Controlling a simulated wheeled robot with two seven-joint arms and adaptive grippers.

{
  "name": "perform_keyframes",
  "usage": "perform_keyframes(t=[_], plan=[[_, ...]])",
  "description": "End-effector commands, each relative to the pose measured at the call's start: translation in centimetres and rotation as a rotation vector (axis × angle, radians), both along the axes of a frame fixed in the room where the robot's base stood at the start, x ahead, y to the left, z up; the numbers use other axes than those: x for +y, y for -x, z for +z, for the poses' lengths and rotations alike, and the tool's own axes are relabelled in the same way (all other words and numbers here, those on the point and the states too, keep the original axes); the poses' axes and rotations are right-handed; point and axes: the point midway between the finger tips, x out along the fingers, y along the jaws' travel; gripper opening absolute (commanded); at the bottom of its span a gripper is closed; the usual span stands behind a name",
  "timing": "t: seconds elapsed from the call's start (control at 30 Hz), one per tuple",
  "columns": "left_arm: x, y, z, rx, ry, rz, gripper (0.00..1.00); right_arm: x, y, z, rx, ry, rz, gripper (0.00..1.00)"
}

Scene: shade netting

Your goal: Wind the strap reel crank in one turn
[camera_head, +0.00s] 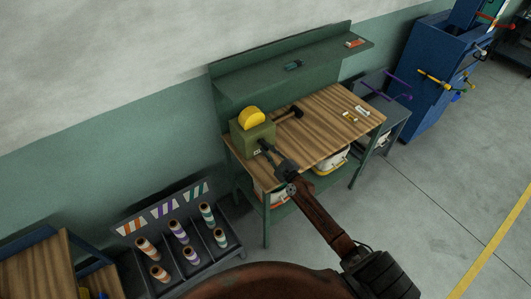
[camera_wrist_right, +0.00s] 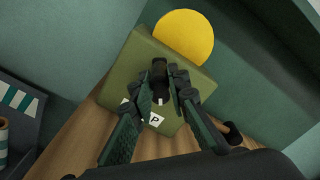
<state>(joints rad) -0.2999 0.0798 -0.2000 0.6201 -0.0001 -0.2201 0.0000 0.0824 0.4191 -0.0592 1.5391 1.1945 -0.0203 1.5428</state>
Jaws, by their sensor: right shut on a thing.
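The strap reel is an olive-green box (camera_head: 254,137) with a yellow disc (camera_head: 251,117) standing out of its top, at the left end of the workbench. In the right wrist view the box (camera_wrist_right: 127,73) fills the middle, with the yellow disc (camera_wrist_right: 184,37) behind it and a white label marked "P" (camera_wrist_right: 155,119) on its face. My right gripper (camera_head: 268,151) reaches the box's front. In the wrist view its fingers (camera_wrist_right: 162,88) are closed around a dark crank handle (camera_wrist_right: 159,68). The fingers hide most of the crank. My left gripper is not in view.
A black-headed tool (camera_head: 292,112) lies on the wooden benchtop (camera_head: 325,122) right of the box. Small items (camera_head: 361,110) lie farther right. A green shelf (camera_head: 290,66) rises behind. A rack with several striped spools (camera_head: 180,232) stands left; open floor (camera_head: 420,200) lies right.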

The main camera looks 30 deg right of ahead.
Motion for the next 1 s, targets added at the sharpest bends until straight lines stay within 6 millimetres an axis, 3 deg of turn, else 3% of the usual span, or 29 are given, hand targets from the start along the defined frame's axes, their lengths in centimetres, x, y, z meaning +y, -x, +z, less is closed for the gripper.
perform_keyframes(t=[0.5, 1.0], plan=[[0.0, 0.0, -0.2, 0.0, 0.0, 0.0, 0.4, -2.2, -0.2, 0.8, 0.03, -0.419, -0.006, 0.0], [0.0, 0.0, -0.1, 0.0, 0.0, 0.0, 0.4, -2.8, -0.2, 0.8, 0.042, -0.561, -0.004, 0.0]])
